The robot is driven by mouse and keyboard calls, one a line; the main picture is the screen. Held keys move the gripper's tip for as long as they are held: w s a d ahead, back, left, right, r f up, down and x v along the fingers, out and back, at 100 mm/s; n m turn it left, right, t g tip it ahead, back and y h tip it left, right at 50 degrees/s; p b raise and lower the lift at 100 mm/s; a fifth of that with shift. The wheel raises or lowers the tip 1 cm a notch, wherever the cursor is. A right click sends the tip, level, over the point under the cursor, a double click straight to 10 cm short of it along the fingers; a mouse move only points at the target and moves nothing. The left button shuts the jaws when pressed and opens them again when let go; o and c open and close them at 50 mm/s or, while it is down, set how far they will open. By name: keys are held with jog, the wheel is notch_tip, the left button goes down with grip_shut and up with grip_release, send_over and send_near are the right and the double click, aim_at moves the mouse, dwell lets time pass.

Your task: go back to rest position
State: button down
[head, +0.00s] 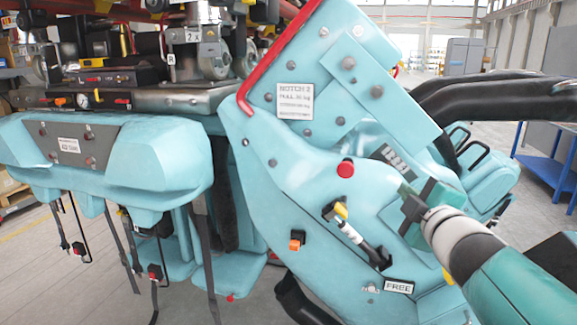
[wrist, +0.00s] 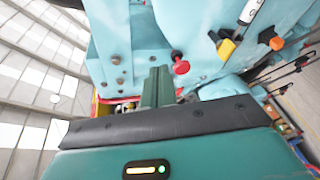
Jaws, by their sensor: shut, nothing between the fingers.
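My gripper (head: 406,192) is in front of the light blue seat shell (head: 300,180) of the coaster train, at the right of the head view. Its green fingers (wrist: 157,88) are pressed together and hold nothing. In the wrist view, the red round knob (wrist: 181,66) is just right of the fingertips. In the head view the red knob (head: 345,169) is on the shell, left of my gripper. I cannot tell whether the fingertips touch the shell.
A lever with a yellow tip (head: 341,211) and an orange button (head: 296,240) are on the shell near my gripper. Black straps (head: 130,250) hang at the left. A black padded bar (head: 480,100) and a blue table (head: 545,160) are at the right.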

jog(key=s+a+f+m+g, duration=0.4)
jog(key=s+f+m+g, duration=0.2)
jog(key=s+f, duration=0.3)
jog(key=s+a+f+m+g, duration=0.4)
jog(key=s+f+m+g, duration=0.2)
jog(key=s+f, duration=0.4)
jog(key=shift+s+a+f+m+h, duration=0.3)
jog(key=shift+s+m, duration=0.2)
jog(key=shift+m, duration=0.4)
jog(key=shift+d, duration=0.15)
